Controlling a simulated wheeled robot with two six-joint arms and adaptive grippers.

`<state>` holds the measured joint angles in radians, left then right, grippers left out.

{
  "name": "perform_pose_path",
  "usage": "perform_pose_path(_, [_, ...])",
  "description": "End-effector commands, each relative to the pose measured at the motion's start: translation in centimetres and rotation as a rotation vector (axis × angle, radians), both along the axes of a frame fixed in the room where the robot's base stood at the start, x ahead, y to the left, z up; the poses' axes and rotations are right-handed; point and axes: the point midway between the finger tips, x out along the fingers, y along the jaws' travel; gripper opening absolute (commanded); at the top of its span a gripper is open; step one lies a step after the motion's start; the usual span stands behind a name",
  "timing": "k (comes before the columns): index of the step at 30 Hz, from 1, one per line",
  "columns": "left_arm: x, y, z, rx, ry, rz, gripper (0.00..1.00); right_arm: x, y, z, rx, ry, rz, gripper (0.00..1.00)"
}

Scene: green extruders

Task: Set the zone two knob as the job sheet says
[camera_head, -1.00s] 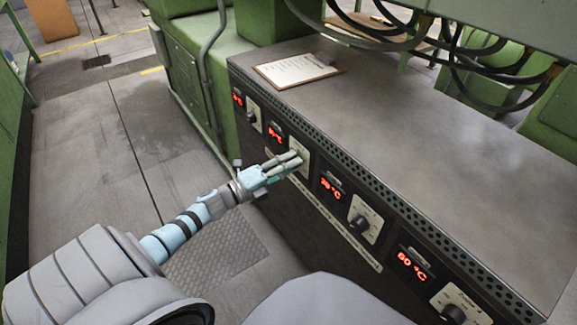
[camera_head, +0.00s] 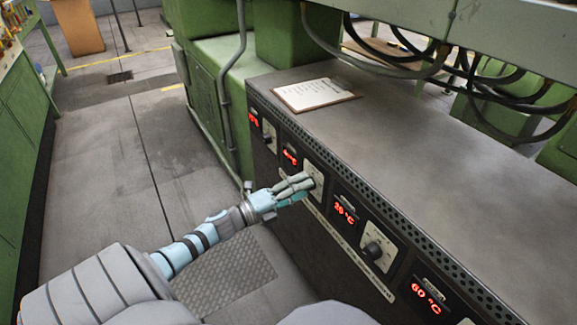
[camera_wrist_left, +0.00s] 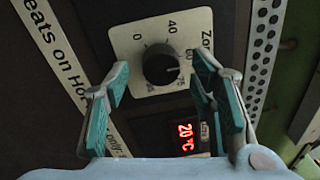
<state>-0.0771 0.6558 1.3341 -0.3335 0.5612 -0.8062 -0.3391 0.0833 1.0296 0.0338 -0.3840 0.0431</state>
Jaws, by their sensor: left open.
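My left gripper (camera_head: 308,188) is at the second dial plate from the left (camera_head: 313,173) on the panel front; its hand covers this plate's knob in the head view. In the left wrist view the black knob (camera_wrist_left: 160,68) sits on a pale plate with a 0, 40, 60 scale and letters starting "Zo". The open teal fingers stand on either side of the knob, with gaps visible; their depth to the plate is unclear. The second display (camera_head: 290,156) glows red, too small to read. The job sheet (camera_head: 314,94) lies on a clipboard on the cabinet top, unreadable.
The neighbouring display to the right (camera_head: 345,210) reads 20 °C, with its own knob (camera_head: 373,250) beside it. A further display (camera_head: 429,297) reads 60 °C. A label strip runs below the dials. Black cables (camera_head: 480,75) hang over the cabinet's back. The floor at left is clear.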

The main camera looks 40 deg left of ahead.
Motion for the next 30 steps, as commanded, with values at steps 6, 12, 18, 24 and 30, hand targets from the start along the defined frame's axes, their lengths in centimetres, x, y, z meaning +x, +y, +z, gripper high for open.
perform_pose_path(6, [-5.2, 1.7, -0.5, 0.003, 0.009, -0.003, 0.50, 0.1, 0.1, 0.0, 0.002, -0.002, 0.000, 0.40])
perform_pose_path(12, [-9.6, 3.2, -0.6, 0.002, 0.006, -0.002, 0.50, 0.2, 0.2, 0.0, 0.002, -0.002, -0.001, 0.40])
perform_pose_path(18, [-10.6, 3.6, -0.5, 0.001, 0.000, 0.001, 0.50, 0.2, 0.2, 0.0, 0.003, -0.002, -0.001, 0.40])
perform_pose_path(24, [-10.6, 3.6, -0.5, 0.000, 0.000, 0.001, 0.50, 0.2, 0.2, 0.0, 0.003, -0.003, -0.001, 0.40])
perform_pose_path(30, [-10.6, 3.6, -0.5, 0.000, 0.001, 0.001, 0.50, 0.2, 0.3, 0.0, 0.003, -0.003, -0.001, 0.40])
